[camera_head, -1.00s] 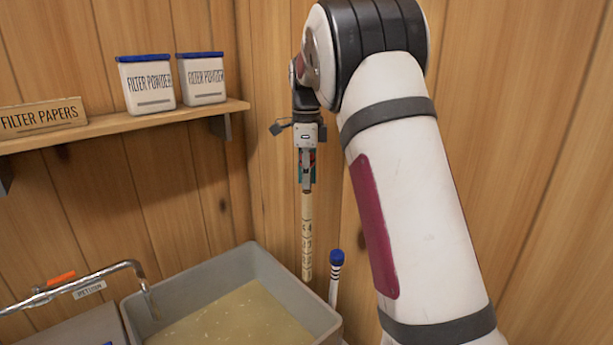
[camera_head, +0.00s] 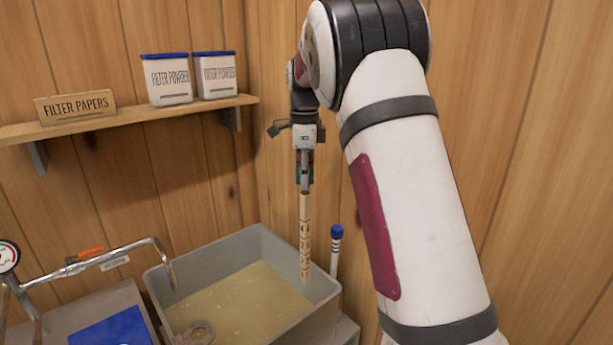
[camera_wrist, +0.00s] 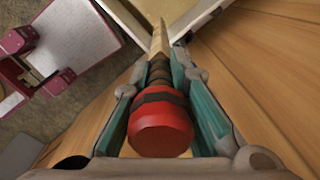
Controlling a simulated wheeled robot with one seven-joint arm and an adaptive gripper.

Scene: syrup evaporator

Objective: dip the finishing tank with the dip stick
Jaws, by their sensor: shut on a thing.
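The finishing tank (camera_head: 318,302) is a grey open box holding yellowish liquid (camera_head: 238,303). My gripper (camera_head: 304,185) is shut on the dip stick (camera_head: 305,238), a pale wooden rod with dark marks that hangs nearly upright. In the wrist view its red and black handle end (camera_wrist: 160,128) sits between the teal-lined fingers (camera_wrist: 165,100). In the head view the stick's lower end overlaps the inner wall near the tank's right corner. I cannot tell its height above the liquid, and it does not visibly enter it.
A blue-capped white tube (camera_head: 336,245) stands just beyond the tank's right rim. A metal tap pipe (camera_head: 130,252) reaches over the left rim. A round grey object (camera_head: 195,333) is at the tank's near side. A shelf (camera_head: 150,117) holds filter powder tubs (camera_head: 168,82) and a filter papers box (camera_head: 76,107).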

